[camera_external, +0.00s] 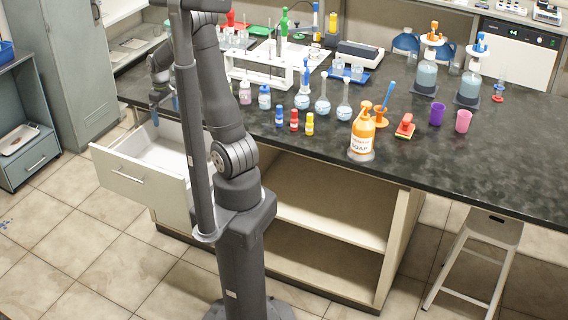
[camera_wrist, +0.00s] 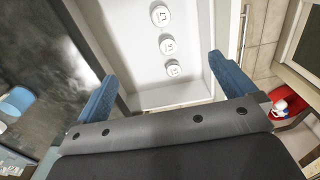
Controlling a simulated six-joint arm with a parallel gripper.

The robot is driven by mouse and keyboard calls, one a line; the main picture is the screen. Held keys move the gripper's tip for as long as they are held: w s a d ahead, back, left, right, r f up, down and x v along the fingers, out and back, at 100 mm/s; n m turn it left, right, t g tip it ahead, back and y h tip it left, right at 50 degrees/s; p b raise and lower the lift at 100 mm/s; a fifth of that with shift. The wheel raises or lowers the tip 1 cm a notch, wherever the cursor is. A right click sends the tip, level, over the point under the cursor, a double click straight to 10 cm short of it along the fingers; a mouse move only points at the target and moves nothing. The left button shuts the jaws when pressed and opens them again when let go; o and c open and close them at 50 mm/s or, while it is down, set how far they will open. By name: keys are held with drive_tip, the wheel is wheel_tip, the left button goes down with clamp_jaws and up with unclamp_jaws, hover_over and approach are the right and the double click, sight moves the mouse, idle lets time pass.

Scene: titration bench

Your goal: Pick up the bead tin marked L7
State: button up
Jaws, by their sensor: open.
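Three round white tins stand in a row on the floor of the open white drawer (camera_external: 137,182) in the wrist view. The far tin (camera_wrist: 160,15) has a dark mark that seems to read L7. The middle tin (camera_wrist: 167,45) and the near tin (camera_wrist: 172,68) have marks too small to read surely. My gripper (camera_wrist: 161,68) is open and empty, its blue fingers spread wide on either side of the row, apart from the tins. In the external view my gripper (camera_external: 164,110) hangs over the drawer's back end, by the bench edge; the tins do not show there.
The dark benchtop (camera_external: 480,150) borders the drawer and holds flasks, small bottles and a soap bottle (camera_external: 362,136). The drawer's walls rise around the tins. A red bin (camera_wrist: 290,103) stands at right in the wrist view. The drawer floor beside the tins is clear.

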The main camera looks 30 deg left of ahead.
drive_tip(key=shift+c, duration=0.2)
drive_tip(key=c, duration=0.4)
drive_tip(key=f, duration=2.7)
drive_tip(key=shift+a+f, duration=0.1)
drive_tip(key=shift+a, duration=0.25)
drive_tip(key=shift+s+d+f, duration=0.1)
drive_tip(key=shift+d+f, duration=0.05)
drive_tip(key=shift+f, duration=1.15)
drive_tip(key=shift+d+f, duration=0.1)
drive_tip(key=shift+f, duration=1.2)
